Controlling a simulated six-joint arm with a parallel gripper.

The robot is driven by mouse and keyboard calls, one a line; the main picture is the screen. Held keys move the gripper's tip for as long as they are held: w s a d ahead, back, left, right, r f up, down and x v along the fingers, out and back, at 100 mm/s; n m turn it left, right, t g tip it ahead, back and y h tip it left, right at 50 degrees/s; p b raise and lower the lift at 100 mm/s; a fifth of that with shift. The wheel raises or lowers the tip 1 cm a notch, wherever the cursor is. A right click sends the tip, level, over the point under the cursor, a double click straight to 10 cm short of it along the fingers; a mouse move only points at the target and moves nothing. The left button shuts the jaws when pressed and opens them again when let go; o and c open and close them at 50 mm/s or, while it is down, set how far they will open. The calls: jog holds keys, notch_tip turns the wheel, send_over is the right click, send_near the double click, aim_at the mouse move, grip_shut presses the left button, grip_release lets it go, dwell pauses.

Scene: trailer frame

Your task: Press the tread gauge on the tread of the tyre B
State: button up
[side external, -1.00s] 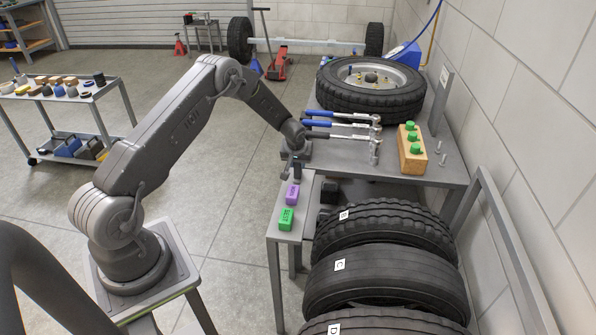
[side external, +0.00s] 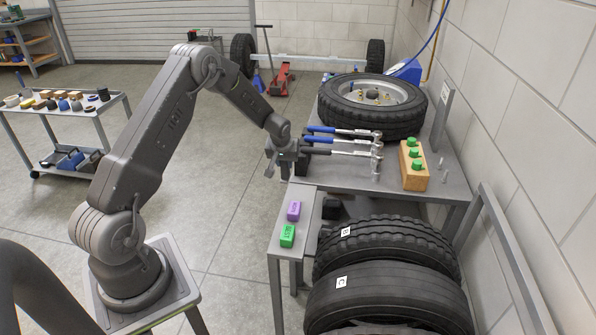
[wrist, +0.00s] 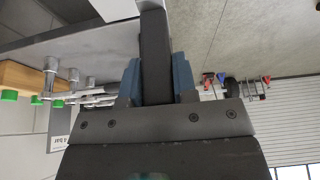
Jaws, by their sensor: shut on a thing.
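My gripper (side external: 271,165) is in the air at the left edge of the grey workbench, beyond the far end of the small side table. In the wrist view its two blue fingers (wrist: 156,85) are shut on a dark, bar-shaped thing, which I take for the tread gauge (wrist: 155,50). In the side view the held gauge is too small to make out clearly. Tyre B (side external: 395,243) stands upright at the right, its ribbed tread up and a white B label on its left part. The gripper is apart from it, farther back and to the left.
Tyre C (side external: 390,290) stands in front of tyre B. A purple block (side external: 294,211) and a green block (side external: 287,236) lie on the side table (side external: 307,205). The workbench (side external: 335,180) holds blue-handled wrenches (side external: 335,152), a wooden block with green knobs (side external: 414,178) and a lying wheel (side external: 372,125).

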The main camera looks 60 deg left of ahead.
jog(key=s+a+r, duration=0.4)
jog(key=s, duration=0.1)
jog(key=w+d+f+m+t+h, duration=0.15)
jog(key=w+d+m, duration=0.35)
jog(key=w+d, duration=1.1)
jog(key=w+d+f+m+h, duration=0.1)
jog(key=w+d+m, duration=0.3)
jog(key=d, duration=0.7)
jog(key=w+d+f+m+h, duration=0.15)
jog(key=w+d, duration=0.35)
jog(key=d, duration=0.5)
jog(key=shift+d+f, duration=0.1)
jog(key=shift+f, duration=2.65)
jog(key=shift+f, duration=0.5)
dwell(0.6)
